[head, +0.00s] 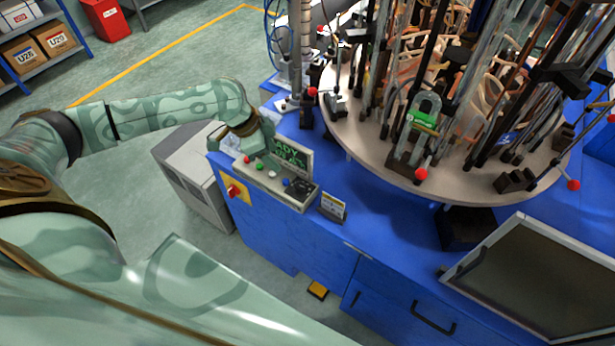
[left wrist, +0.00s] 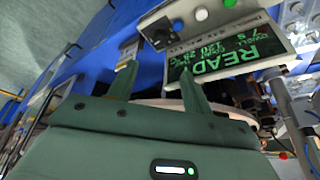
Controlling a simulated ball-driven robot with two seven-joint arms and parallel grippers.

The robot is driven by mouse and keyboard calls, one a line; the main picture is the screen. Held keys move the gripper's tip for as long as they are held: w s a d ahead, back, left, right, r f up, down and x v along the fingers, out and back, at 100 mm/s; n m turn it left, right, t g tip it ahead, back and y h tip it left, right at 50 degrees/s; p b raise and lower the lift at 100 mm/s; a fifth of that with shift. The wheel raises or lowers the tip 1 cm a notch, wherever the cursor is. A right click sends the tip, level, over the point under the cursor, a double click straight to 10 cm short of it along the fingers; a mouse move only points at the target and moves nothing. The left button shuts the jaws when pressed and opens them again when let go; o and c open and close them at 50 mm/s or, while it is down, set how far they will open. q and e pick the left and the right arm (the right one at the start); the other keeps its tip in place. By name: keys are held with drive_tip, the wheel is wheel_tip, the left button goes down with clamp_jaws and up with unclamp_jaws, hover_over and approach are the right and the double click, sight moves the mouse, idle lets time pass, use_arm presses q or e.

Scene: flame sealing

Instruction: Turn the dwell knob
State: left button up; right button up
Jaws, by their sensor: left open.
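The control panel (head: 262,177) stands on the front left corner of the blue bench, with coloured buttons and a black dwell knob (head: 301,187) at its right end. The knob also shows in the left wrist view (left wrist: 159,34), beyond the fingertips. The panel's green display (head: 289,153) reads READY; in the left wrist view (left wrist: 226,55) a smaller line shows DWELL with 7 S. My left gripper (head: 265,151) hangs over the panel's back edge, partly hiding the display. In the left wrist view its two fingers (left wrist: 158,70) are apart and empty, not touching the knob. My right gripper is out of view.
A round turntable (head: 375,165) crowded with glass tubes and rods stands behind right. A small sign (head: 332,207) stands right of the panel, and a dark screen (head: 540,280) further right. Blue bench top between is clear.

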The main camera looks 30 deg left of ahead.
sight(299, 185)
use_arm(q)
drive_tip(key=b+x, duration=0.3)
drive_tip(key=x, duration=1.1)
drive_tip(key=shift+w+d+f+b, duration=0.1)
drive_tip(key=shift+w+f+b, duration=0.05)
drive_tip(key=shift+f+b, duration=0.15)
drive_tip(key=shift+w+d+f, duration=0.1)
drive_tip(key=shift+w+f, duration=0.05)
drive_tip(key=shift+f, duration=0.2)
drive_tip(key=c, duration=1)
